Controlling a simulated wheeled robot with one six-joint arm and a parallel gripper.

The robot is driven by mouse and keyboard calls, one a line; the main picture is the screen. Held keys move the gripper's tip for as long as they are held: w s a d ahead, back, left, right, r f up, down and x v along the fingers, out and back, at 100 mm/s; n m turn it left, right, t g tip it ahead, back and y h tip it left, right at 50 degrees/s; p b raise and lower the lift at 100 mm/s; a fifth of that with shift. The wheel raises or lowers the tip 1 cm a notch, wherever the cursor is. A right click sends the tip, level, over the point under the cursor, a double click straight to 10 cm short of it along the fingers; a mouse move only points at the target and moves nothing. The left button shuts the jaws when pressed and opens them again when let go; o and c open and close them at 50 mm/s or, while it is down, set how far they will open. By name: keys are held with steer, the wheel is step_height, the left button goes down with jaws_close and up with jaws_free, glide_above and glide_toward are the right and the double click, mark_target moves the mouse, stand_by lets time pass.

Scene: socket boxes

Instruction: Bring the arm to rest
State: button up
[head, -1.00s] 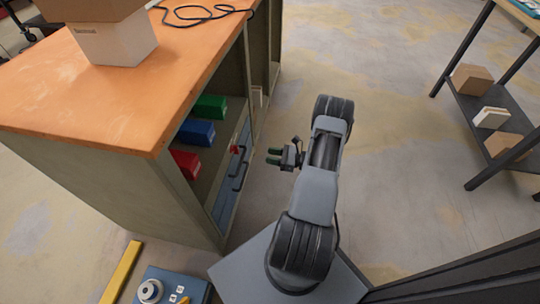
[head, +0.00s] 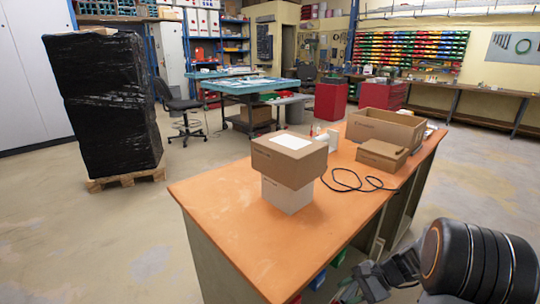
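My arm shows at the lower right corner of the head view, beside the orange-topped workbench (head: 235,225). My gripper (head: 366,284) is low at the bottom edge, next to the bench's open shelf side. Its fingers are partly cut off and too unclear to tell whether they are open or shut. I see nothing clearly held in it.
On the bench stand a brown carton (head: 285,165) on a white box (head: 287,195), a black cable (head: 350,182), a flat carton (head: 382,154) and an open carton (head: 388,126). A black-wrapped pallet load (head: 102,105) stands at left.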

steer(key=s+a+r+n+t+h+p, duration=0.1)
steer(key=s+r+n+h+p, duration=0.2)
steer(key=r, duration=0.6)
steer(key=s+a+r+n+t+h+p, duration=0.1)
steer(key=r+n+p, duration=0.4)
steer(key=r, duration=0.5)
steer(key=s+a+r+n+t+h+p, duration=0.1)
steer(key=s+a+r+n+h+p, duration=0.2)
steer(key=s+r+h+p, duration=0.3)
step_height(320, 180, up, 4)
steer(key=shift+a+n+p, duration=0.2)
steer(key=shift+n+p, duration=0.15)
steer(key=shift+n, duration=0.55)
